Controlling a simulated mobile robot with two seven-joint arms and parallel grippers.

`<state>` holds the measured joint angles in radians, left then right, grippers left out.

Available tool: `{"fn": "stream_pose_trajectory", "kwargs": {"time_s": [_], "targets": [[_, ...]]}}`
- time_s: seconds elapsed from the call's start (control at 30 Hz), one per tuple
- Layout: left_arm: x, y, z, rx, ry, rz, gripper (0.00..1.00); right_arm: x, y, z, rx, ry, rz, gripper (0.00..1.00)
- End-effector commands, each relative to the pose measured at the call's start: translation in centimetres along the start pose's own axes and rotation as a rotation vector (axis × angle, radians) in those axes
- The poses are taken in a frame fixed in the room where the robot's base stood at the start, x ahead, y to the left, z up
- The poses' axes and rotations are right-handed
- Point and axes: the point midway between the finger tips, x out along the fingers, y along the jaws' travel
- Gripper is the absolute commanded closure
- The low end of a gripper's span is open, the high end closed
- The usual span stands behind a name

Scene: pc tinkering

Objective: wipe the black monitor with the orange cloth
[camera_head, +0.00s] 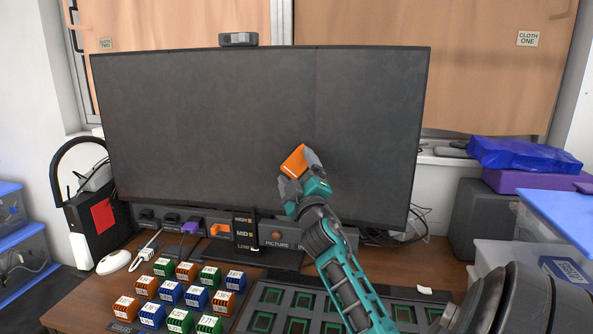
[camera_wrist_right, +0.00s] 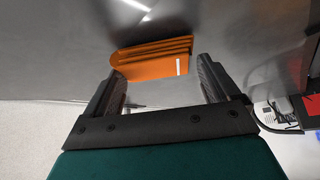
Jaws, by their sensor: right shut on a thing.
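The black monitor (camera_head: 210,120) stands upright at the back of the desk, its wide dark screen facing me. My right gripper (camera_head: 297,172) is in front of the lower right-middle of the screen, shut on the folded orange cloth (camera_head: 294,160). In the right wrist view the orange cloth (camera_wrist_right: 155,60) sits between the two fingers, its folded layers against or very close to the grey screen (camera_wrist_right: 60,50). I cannot tell for sure whether it touches. My left gripper is not in view.
Below the monitor are a control strip (camera_head: 278,237) and several coloured blocks (camera_head: 171,292). A board with slots (camera_head: 270,296) lies at the front. A white mouse (camera_head: 113,262) is at the left, a grey speaker (camera_head: 482,215) at the right. A webcam (camera_head: 238,40) tops the monitor.

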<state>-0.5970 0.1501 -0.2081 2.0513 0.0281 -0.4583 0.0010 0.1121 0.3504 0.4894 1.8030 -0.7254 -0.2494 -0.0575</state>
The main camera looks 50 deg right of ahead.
Motion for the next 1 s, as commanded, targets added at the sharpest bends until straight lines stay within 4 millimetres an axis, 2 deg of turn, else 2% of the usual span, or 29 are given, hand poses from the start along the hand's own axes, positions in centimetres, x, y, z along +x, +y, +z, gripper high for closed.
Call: {"fn": "stream_pose_trajectory", "kwargs": {"time_s": [0.7, 1.0], "targets": [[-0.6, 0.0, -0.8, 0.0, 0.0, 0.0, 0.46, -6.0, 0.0, -3.9, 0.001, 0.001, -0.001, 0.55], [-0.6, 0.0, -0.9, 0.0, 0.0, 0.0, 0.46, -6.4, 0.0, -4.1, -0.001, 0.002, 0.0, 0.55]]}}
